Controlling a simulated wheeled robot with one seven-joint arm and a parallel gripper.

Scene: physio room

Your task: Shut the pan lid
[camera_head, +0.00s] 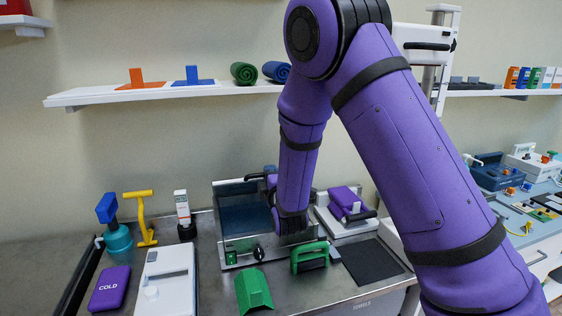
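A steel pan (229,262) stands on the counter near the middle of the head view. A dark blue panel with a pale upper edge (232,210) rises upright at its back and looks like the raised pan lid. My purple arm comes down in front of the pan's right side and hides part of it. Dark parts of my gripper (270,190) show beside the wrist, close to the panel's upper right. The fingertips are not clear, so I cannot tell whether they touch the lid or are open or shut.
A green clamp-like handle (309,257) and a green block (254,291) sit in front of the pan. A white box (167,283), a purple COLD pack (109,288) and a yellow tool (143,215) are left. A purple-topped device (346,203) stands right. A shelf (120,95) hangs above.

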